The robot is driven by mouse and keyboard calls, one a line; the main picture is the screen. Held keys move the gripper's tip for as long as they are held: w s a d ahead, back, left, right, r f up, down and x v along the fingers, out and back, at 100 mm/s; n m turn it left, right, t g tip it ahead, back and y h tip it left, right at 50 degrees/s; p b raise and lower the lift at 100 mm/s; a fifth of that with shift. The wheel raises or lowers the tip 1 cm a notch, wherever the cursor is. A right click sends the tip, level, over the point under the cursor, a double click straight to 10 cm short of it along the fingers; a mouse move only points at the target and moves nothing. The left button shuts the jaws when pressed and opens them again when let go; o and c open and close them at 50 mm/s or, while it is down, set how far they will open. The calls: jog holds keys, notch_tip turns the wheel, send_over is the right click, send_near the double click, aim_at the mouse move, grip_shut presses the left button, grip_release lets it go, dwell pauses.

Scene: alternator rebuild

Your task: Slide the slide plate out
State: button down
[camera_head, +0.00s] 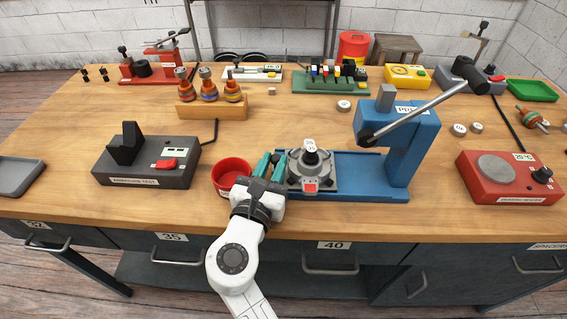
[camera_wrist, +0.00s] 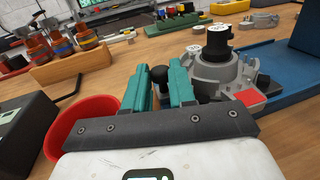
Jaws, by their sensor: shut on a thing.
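The grey slide plate (camera_head: 328,186) sits at the left end of the blue press base (camera_head: 370,186), clear of the press head (camera_head: 400,122). It carries a round grey housing (camera_head: 308,172) with an upright black cylinder (camera_head: 311,157) topped by a white label. A red square (camera_head: 310,187) marks its front. My gripper (camera_head: 272,164) is at the plate's left side. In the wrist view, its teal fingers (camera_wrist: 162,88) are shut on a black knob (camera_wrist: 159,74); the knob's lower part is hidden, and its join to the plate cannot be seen.
A red bowl (camera_head: 231,172) stands just left of my gripper, very near the fingers. A dark armature tester (camera_head: 148,160) is further left. A wooden rack (camera_head: 212,110) with several rotors stands behind. A red bearing heater (camera_head: 510,176) is at the right.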

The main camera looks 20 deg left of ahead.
jog(key=shift+s+a, duration=0.15)
jog(key=shift+a, duration=0.05)
jog(key=c, duration=1.2)
grip_release()
jog(key=shift+a, duration=0.1)
jog(key=s, duration=1)
jog(key=shift+s+d, duration=0.35)
